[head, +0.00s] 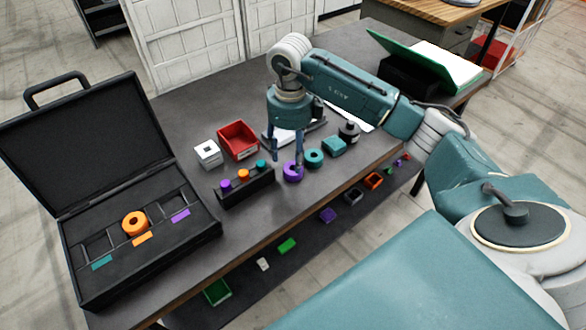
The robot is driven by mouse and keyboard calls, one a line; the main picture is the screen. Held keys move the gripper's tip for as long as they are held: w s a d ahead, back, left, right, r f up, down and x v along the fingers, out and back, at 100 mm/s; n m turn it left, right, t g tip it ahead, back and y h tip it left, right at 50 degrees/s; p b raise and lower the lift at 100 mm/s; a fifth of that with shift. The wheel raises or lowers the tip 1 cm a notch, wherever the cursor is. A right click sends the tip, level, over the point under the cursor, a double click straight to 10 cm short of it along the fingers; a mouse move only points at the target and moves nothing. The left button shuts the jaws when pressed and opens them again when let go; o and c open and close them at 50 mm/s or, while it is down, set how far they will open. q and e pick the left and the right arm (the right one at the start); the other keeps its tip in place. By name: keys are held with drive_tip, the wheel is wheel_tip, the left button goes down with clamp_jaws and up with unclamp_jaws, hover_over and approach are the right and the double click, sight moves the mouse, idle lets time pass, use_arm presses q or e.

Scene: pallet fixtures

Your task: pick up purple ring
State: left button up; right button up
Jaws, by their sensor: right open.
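The purple ring (293,174) lies flat on the dark table, just right of a small black rack. My right gripper (286,160) points down over the table, its two fingers spread apart with nothing held between them. Its right finger overlaps the ring's upper edge in the head view. The left finger is to the left of the ring. I cannot tell whether the finger touches the ring or how high the tips are. My left gripper is not in view.
A teal ring (314,158) and a teal block (334,147) sit close right of the purple ring. An open black case (190,237) holds an orange ring (134,224).

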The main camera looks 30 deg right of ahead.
sight(292, 167)
wheel_tip(292, 167, down, 4)
drive_tip(key=shift+d+f+p, duration=0.15)
drive_tip(key=shift+f+p, duration=0.1)
drive_tip(key=shift+p, duration=0.85)
drive_tip(key=shift+f, duration=0.25)
drive_tip(key=c, duration=1)
drive_tip(key=shift+c, duration=0.2)
drive_tip(key=shift+r, duration=0.1)
